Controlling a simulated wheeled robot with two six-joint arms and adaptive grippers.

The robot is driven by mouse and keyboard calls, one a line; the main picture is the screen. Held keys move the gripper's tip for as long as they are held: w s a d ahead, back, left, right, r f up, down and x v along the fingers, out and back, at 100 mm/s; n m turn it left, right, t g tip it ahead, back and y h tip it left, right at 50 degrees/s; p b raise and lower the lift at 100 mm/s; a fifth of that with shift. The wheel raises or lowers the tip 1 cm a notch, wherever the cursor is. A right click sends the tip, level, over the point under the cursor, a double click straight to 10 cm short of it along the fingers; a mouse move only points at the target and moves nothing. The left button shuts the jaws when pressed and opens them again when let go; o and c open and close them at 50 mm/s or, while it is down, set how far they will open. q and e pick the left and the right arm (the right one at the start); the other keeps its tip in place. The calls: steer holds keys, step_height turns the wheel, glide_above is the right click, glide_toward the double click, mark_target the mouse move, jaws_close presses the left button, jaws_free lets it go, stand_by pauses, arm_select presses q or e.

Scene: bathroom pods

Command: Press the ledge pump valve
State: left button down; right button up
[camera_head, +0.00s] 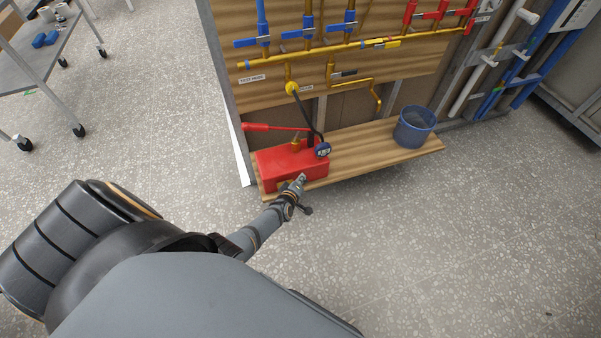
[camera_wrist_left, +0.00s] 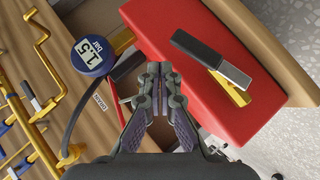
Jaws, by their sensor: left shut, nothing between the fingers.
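The red pump (camera_head: 290,166) sits at the left end of the wooden ledge (camera_head: 372,142), with a red lever (camera_head: 275,127) at its back. Its round blue gauge (camera_head: 322,150) also shows in the left wrist view (camera_wrist_left: 90,54), where it seems to read 1.5 bar. In that view a black-and-grey handle (camera_wrist_left: 212,60) lies over a brass part (camera_wrist_left: 232,90) on the pump; I cannot tell for sure that this is the valve. My left gripper (camera_wrist_left: 160,70) is shut and empty, over the pump's edge, apart from that handle. I cannot tell whether it touches the pump. My right gripper is out of view.
A blue bucket (camera_head: 414,127) stands on the ledge to the right. A black hose (camera_head: 308,112) runs from the pump to the yellow pipes (camera_head: 350,50) on the wooden wall. A grey cart (camera_head: 45,50) stands at the far left. The floor in front is clear.

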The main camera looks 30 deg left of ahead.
arm_select(q)
steer(key=s+d+r+p, duration=0.3)
steer(key=s+r+p, duration=0.3)
steer(key=r+p, duration=0.3)
steer(key=shift+s+d+r, duration=0.3)
steer(key=shift+r, duration=0.25)
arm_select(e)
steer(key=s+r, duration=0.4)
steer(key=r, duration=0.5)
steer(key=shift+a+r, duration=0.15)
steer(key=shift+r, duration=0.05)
